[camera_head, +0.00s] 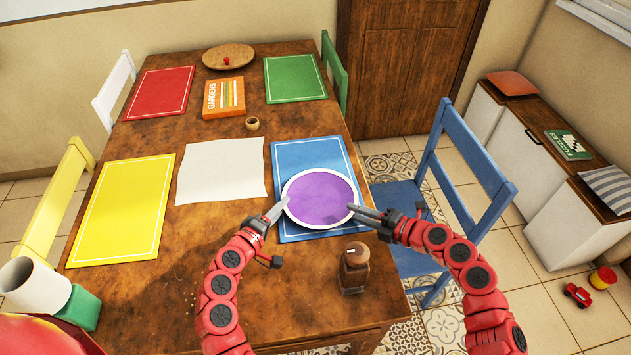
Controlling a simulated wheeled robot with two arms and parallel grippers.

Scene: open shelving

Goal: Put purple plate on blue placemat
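The purple plate (320,199) with a white rim is over the lower part of the blue placemat (308,153) on the right side of the wooden table. I cannot tell whether it rests on the mat or is held just above it. My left gripper (283,203) has its fingertips at the plate's left rim. My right gripper (352,208) has its fingertips at the plate's right rim. The fingers of both seem close together at the rim, but whether they grip it is too small to tell.
A brown jar (354,268) stands near the table's front edge, close to my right arm. White paper (221,169) lies left of the blue mat. Yellow (122,210), red (160,92) and green (294,79) placemats lie around. A blue chair (400,196) stands at the right.

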